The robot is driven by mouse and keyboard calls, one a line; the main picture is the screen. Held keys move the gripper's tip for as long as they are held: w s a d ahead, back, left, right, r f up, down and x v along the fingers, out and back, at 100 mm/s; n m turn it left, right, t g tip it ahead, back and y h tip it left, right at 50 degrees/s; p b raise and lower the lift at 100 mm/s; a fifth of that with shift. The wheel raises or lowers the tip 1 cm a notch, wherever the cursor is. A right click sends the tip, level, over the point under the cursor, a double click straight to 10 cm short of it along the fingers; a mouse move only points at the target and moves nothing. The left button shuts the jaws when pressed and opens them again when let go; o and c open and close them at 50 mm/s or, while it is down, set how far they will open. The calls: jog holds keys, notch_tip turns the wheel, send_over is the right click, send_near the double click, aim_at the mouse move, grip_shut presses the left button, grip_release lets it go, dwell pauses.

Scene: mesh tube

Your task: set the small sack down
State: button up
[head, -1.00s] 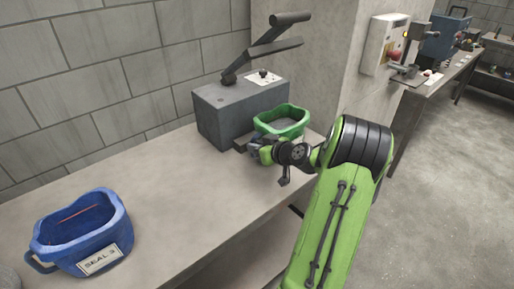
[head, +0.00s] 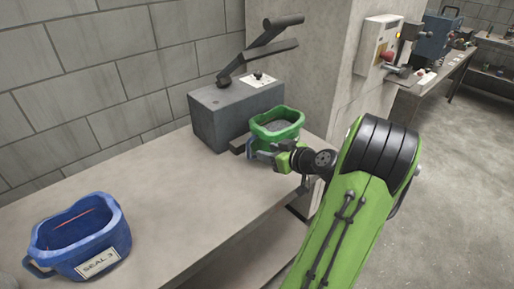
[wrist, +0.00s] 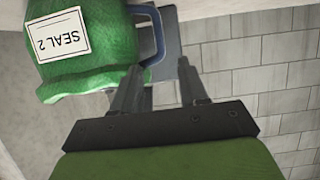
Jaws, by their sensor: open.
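The small sack is most likely the green open-topped one (head: 263,131), upright on the bench (head: 150,222) close against the grey press. In the wrist view the green sack (wrist: 95,65) fills the upper left, with an upside-down "SEAL 2" label and a blue-grey handle (wrist: 158,37). My gripper (head: 262,158) is open on the handle side of the sack. In the wrist view its two fingers (wrist: 161,88) are spread, with the handle just beyond their tips. I cannot tell whether a finger touches the handle. The sack's base is partly hidden by the gripper in the head view.
A blue sack (head: 105,240) labelled "SEAL 3" stands at the bench's left. The grey lever press (head: 225,112) stands behind the green sack. A concrete pillar (head: 330,60) with a switch box (head: 378,45) rises behind. The middle of the bench is clear.

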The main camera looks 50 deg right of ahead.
jog(key=a+r+n+g+y, duration=0.3)
jog(key=a+g, duration=0.3)
jog(key=a, duration=1.6)
jog(key=s+a+r+m+g+h, duration=0.1)
jog(key=s+a+r, duration=0.2)
jog(key=s+a, duration=0.8)
jog(key=s, duration=0.3)
jog(key=shift+s+a+m+g, duration=0.15)
jog(key=shift+s+m+g, duration=0.1)
jog(key=shift+m+g, duration=0.15)
jog(key=shift+r, duration=0.1)
